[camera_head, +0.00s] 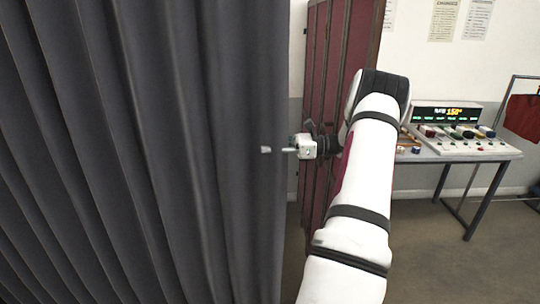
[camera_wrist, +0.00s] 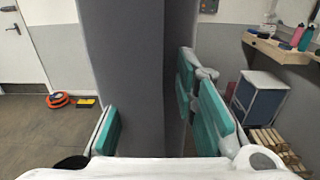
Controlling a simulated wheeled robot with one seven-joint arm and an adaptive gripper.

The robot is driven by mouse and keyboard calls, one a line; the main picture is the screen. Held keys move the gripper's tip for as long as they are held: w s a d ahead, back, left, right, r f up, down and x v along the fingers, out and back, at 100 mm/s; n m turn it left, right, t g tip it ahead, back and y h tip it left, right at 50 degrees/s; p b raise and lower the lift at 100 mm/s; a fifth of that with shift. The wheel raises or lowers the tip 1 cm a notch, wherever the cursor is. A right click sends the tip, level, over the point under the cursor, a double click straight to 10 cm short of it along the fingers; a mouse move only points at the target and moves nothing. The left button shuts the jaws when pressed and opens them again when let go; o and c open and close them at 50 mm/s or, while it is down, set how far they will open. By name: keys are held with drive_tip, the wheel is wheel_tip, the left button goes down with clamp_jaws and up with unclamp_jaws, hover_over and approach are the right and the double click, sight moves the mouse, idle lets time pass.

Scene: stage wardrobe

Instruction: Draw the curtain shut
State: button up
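The dark grey pleated curtain (camera_head: 150,150) fills the left of the head view, and its right edge hangs beside my gripper (camera_head: 283,150). In the wrist view a grey vertical fold of the curtain (camera_wrist: 135,80) hangs between the teal-padded fingers of my gripper (camera_wrist: 160,115). The fingers are wide apart, one on each side of the fold. The tip of the left finger is hidden by the cloth. In the head view one fingertip shows in front of the curtain. Whether either pad touches the cloth is not clear.
A table (camera_head: 470,155) with a control panel is at the right. The wrist view shows a white door (camera_wrist: 20,50), an orange coil (camera_wrist: 60,99) on the floor, a blue-grey cabinet (camera_wrist: 258,98) and a wooden shelf (camera_wrist: 280,48).

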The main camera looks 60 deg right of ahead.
sight(270, 126)
wheel_tip(270, 126, up, 7)
drive_tip(key=shift+f, duration=0.2)
drive_tip(key=shift+o, duration=0.3)
